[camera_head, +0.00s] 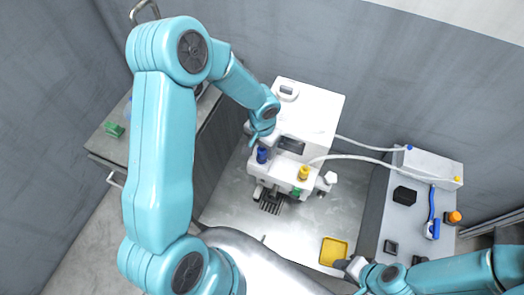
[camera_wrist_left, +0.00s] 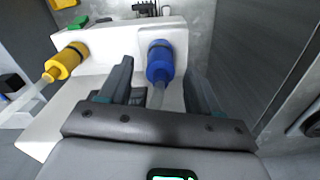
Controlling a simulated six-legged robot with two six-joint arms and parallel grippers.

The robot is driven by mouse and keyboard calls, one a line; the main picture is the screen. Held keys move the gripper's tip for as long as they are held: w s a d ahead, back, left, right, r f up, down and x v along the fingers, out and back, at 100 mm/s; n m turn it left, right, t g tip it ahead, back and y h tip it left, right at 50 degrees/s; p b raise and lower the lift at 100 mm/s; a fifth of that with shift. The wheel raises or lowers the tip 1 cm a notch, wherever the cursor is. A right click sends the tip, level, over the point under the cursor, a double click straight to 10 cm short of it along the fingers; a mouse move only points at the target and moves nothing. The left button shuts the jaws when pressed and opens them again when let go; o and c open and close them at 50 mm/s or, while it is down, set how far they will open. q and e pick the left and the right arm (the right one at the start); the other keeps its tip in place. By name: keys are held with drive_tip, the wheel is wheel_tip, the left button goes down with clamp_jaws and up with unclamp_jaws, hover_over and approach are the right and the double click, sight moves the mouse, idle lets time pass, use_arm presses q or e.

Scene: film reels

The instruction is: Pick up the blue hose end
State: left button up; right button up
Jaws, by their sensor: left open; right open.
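The blue hose end (camera_head: 262,156) is on the front left of the white machine (camera_head: 312,112). In the left wrist view, the blue hose end (camera_wrist_left: 160,62) lies between the two dark fingers, with a pale hose running from it toward the palm. My left gripper (camera_head: 261,142) is open around it, with a gap visible on both sides; it also shows in the left wrist view (camera_wrist_left: 158,78). My right gripper (camera_head: 352,266) is open and empty at the lower right, beside the yellow tray (camera_head: 334,250).
A yellow hose end (camera_head: 304,173) sits to the right on the same machine. A grey unit (camera_head: 424,168) with hoses, a blue-handled tool (camera_head: 432,228) and dark blocks stands at the right. A green item (camera_head: 113,129) lies on the left counter. The metal surface (camera_head: 230,205) before the machine is mostly clear.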

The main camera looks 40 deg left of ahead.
use_arm(q)
wheel_tip(320, 180, down, 2)
drive_tip(key=shift+f, duration=0.1)
drive_tip(key=c, duration=1.1)
drive_tip(key=shift+c, duration=0.2)
drive_tip(key=shift+r, duration=0.2)
